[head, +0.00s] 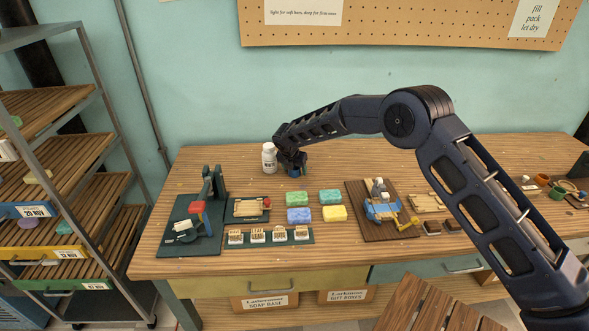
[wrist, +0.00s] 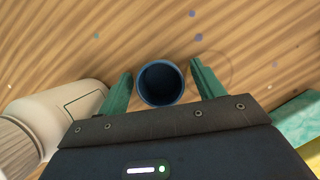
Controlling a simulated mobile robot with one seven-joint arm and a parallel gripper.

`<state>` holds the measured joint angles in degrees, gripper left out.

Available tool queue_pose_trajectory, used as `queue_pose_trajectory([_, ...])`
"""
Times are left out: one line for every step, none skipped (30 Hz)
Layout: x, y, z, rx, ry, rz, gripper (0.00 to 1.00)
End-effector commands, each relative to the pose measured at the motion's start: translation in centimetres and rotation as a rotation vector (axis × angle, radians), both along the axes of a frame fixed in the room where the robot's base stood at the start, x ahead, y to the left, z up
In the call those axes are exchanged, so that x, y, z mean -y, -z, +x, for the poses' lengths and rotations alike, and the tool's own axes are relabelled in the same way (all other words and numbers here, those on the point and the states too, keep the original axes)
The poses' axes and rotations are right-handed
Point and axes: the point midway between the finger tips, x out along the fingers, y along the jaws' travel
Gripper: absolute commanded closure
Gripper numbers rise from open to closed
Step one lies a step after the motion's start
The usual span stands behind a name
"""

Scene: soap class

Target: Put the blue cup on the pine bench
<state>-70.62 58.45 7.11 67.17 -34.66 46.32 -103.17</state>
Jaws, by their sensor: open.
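The blue cup (wrist: 160,83) stands upright on the striped wooden bench (head: 352,164), seen from above in the wrist view. It also shows in the head view (head: 294,174), partly hidden below my gripper (head: 291,167). In the wrist view my gripper (wrist: 161,75) is open, with one green finger on each side of the cup. A small gap shows between the cup and the right finger; I cannot tell whether the left finger touches it. The bench top is striped brown wood.
A white bottle (head: 269,157) stands just left of my gripper; it is close in the wrist view too (wrist: 60,115). Green, blue and yellow soap bars (head: 330,196) lie in front. A dark green press (head: 203,210) stands left. The back right of the bench is clear.

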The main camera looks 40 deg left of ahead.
Motion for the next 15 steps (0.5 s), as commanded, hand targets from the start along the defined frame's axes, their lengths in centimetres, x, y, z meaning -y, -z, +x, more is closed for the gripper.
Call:
queue_pose_trajectory([0.0, 0.0, 0.0, 0.000, 0.000, 0.000, 0.33])
queue_pose_trajectory([0.0, 0.0, 0.0, 0.000, 0.000, 0.000, 0.33])
queue_pose_trajectory([0.0, -0.1, 0.0, 0.000, 0.000, 0.000, 0.33])
queue_pose_trajectory([0.0, -0.2, 0.0, 0.000, 0.000, 0.000, 0.33])
queue_pose_trajectory([0.0, -0.3, 0.0, 0.001, 0.000, 0.000, 0.33])
queue_pose_trajectory([0.0, -0.6, -0.1, 0.001, 0.000, 0.001, 0.33])
queue_pose_trajectory([0.0, -0.9, -0.2, 0.000, 0.000, 0.001, 0.33])
queue_pose_trajectory([0.1, -1.2, -0.3, 0.000, 0.000, 0.001, 0.33])
queue_pose_trajectory([0.2, -1.7, -0.5, 0.000, 0.000, 0.000, 0.33])
queue_pose_trajectory([0.2, -2.2, -0.7, 0.001, 0.000, 0.000, 0.33])
queue_pose_trajectory([0.3, -2.7, -0.9, 0.001, 0.000, 0.001, 0.33])
queue_pose_trajectory([0.4, -3.4, -1.1, 0.001, 0.001, 0.002, 0.33])
queue_pose_trajectory([0.4, -3.9, -1.4, 0.000, 0.000, 0.002, 0.33])
queue_pose_trajectory([0.5, -4.5, -1.6, 0.000, 0.000, 0.003, 0.33])
queue_pose_trajectory([0.6, -5.2, -1.9, 0.000, 0.000, 0.002, 0.33])
